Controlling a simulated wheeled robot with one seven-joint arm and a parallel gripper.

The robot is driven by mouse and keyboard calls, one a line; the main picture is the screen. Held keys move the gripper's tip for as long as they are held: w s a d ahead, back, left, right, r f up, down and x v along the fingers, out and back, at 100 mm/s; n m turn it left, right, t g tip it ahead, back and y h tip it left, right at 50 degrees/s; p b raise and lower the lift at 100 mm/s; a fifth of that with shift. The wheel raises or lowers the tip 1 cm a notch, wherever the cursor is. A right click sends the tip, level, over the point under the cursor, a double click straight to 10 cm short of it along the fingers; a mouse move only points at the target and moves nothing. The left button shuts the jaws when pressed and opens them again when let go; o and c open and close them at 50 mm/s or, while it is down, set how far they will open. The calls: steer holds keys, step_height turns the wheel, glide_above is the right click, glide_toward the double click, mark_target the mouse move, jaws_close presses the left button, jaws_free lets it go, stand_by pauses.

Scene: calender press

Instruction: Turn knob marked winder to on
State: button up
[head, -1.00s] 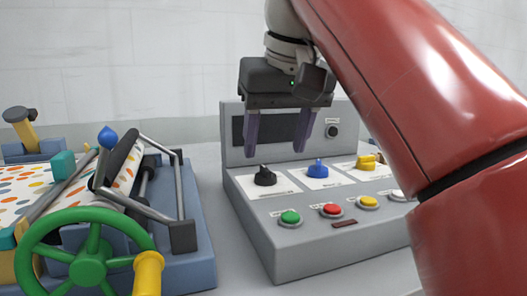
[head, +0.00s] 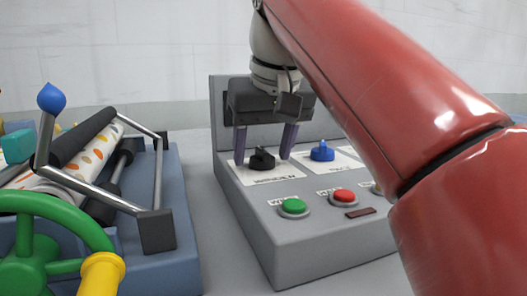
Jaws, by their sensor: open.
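The black knob (head: 262,159) sits on a white label on the sloped top of the grey control box (head: 300,250); the print in front of it reads WINDER. My gripper (head: 264,155) is open, pointing down, with one purple finger on each side of the black knob. The fingertips are about level with the knob; I cannot tell whether they touch it. The blue knob (head: 322,151) is on its own label to the right, with its small ridge pointing up.
A green button (head: 294,207) and a red button (head: 343,196) are on the box's front part. My red arm covers the box's right side. On the left stand a green handwheel (head: 30,245) with a yellow handle (head: 102,274) and a blue-tipped lever (head: 51,98).

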steer(key=c, duration=1)
steer(key=shift+r+m+p, duration=0.15)
steer(key=shift+m+p, duration=0.25)
steer(key=shift+p, duration=0.1)
steer(key=shift+a+r+m+h+p, duration=0.1)
steer(key=shift+m+h+p, duration=0.3)
steer(key=shift+m+p, duration=0.2)
steer(key=m+h+p, duration=0.1)
steer(key=m+p, duration=0.1)
steer(key=shift+a+m, duration=0.1)
steer(key=shift+m, duration=0.2)
steer(key=m+h, duration=0.1)
steer(key=m, duration=0.2)
steer(key=shift+a+m+p, duration=0.1)
steer(key=shift+m+p, duration=0.2)
steer(key=shift+p, duration=0.05)
steer(key=shift+w+m+g+h, duration=0.1)
steer(key=shift+m+g+h, duration=0.5)
steer(key=shift+m, duration=1.2)
